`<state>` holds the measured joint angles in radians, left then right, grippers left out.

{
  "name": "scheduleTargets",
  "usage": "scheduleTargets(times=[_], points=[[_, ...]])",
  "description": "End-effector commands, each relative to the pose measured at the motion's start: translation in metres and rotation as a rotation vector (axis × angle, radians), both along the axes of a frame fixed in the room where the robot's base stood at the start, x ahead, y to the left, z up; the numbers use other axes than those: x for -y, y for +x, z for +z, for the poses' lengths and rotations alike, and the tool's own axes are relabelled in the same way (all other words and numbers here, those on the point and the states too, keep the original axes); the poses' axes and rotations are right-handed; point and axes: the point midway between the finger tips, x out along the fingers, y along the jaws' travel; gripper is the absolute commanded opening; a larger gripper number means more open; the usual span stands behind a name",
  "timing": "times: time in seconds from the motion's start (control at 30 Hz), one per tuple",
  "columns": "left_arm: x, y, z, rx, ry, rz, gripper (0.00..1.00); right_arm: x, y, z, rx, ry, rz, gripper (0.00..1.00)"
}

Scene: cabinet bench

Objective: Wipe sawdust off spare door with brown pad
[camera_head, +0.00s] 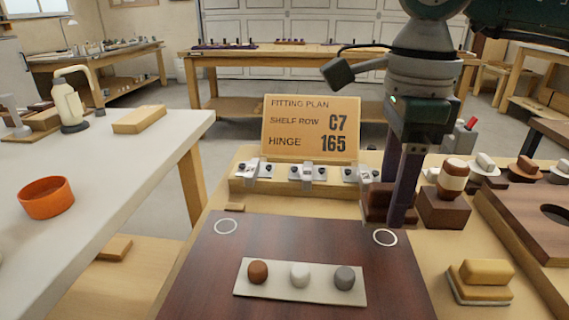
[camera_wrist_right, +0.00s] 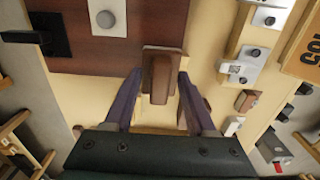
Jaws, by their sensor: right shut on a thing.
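The spare door (camera_head: 290,240) is a dark reddish-brown panel lying flat on the bench, with two pale rings on it. My right gripper (camera_head: 396,212) points down at its far right corner. It is shut on the brown pad (camera_head: 376,205), a block with an upright grip. In the right wrist view the pad (camera_wrist_right: 160,80) sits between the fingers and overlaps the door's edge (camera_wrist_right: 90,57); I cannot tell if it touches the door. No sawdust can be made out. My left gripper is not seen.
A pale strip (camera_head: 250,289) with three knobs lies on the door. Behind stand hinges (camera_head: 308,175) and a plan sign (camera_head: 311,124). Right of the door are a yellow pad (camera_head: 482,275) and a brown-and-cream tool (camera_head: 452,177) on a block. An orange bowl (camera_head: 47,198) is on the left table.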

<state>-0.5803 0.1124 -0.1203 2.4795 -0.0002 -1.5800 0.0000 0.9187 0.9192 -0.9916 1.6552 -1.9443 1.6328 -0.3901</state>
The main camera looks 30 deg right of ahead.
Motion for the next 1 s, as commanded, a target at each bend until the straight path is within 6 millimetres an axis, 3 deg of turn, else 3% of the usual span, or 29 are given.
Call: scheduleTargets(times=[0.43,1.0], points=[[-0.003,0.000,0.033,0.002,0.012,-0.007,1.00,0.008,0.001,0.042,0.001,-0.001,-0.011,0.00],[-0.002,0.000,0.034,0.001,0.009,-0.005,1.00,0.008,0.001,0.044,0.000,0.000,-0.011,0.00]])
